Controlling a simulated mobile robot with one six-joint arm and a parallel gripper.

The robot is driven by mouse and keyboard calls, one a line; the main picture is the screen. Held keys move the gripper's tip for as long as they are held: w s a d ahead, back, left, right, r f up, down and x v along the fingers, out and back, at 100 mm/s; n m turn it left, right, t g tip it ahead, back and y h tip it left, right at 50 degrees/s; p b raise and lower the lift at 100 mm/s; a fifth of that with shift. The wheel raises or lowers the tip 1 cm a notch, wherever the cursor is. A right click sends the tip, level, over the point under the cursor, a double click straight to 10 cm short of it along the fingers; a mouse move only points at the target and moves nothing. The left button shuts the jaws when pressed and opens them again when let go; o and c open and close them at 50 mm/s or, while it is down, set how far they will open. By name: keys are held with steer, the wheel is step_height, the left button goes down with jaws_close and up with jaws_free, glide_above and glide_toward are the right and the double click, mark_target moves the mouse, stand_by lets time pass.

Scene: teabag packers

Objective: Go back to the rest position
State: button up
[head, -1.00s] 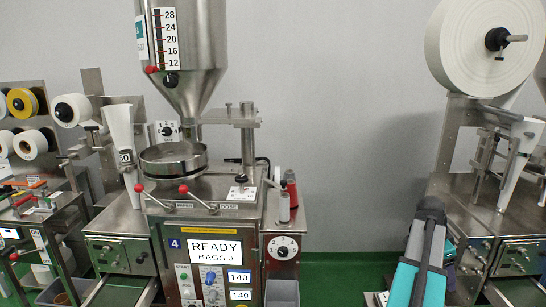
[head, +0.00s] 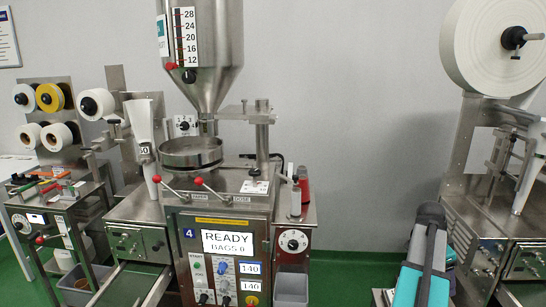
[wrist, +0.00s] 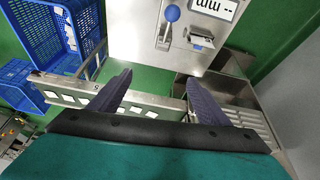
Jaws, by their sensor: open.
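My gripper (wrist: 153,97) shows in the wrist view, with two dark fingers spread apart and nothing between them. It hangs over a metal rail with a row of square openings and a green floor. In the head view, my teal and dark arm (head: 424,262) rises at the lower right, in front of the right-hand machine; the gripper's fingers cannot be seen there.
The packing machine (head: 228,205) numbered 4 shows "READY BAGS 0". Another machine with a large white roll (head: 488,45) stands at right. Blue crates (wrist: 40,40) and a metal cabinet (wrist: 205,30) with a blue knob lie near my gripper. Green floor (head: 335,280) is free between the machines.

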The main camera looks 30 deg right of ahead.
steer(key=w+a+f+n+y+b, duration=0.1)
steer(key=w+a+f+n+b, duration=0.15)
steer(key=w+a+f, duration=0.7)
steer(key=w+a+f+n+y+b, duration=0.1)
steer(key=w+a+f+n, duration=0.35)
steer(key=a+f, duration=0.75)
steer(key=w+a+f+n+g+b, duration=0.1)
steer(key=a+f+n+g+b, duration=0.15)
steer(key=a+f, duration=1.5)
steer(key=s+a+f+n+y+b, duration=0.1)
steer(key=s+a+f+n, duration=0.6)
steer(key=a, duration=0.4)
steer(key=s+a+f+n+b, duration=0.2)
steer(key=s+a+f+n, duration=0.5)
steer(key=a, duration=0.5)
steer(key=s+f, duration=0.2)
steer(key=s, duration=0.1)
steer(key=shift+s+f+g+y, duration=0.2)
steer(key=shift+s+g+y, duration=0.15)
steer(key=shift+y, duration=0.05)
steer(key=shift+c, duration=0.2)
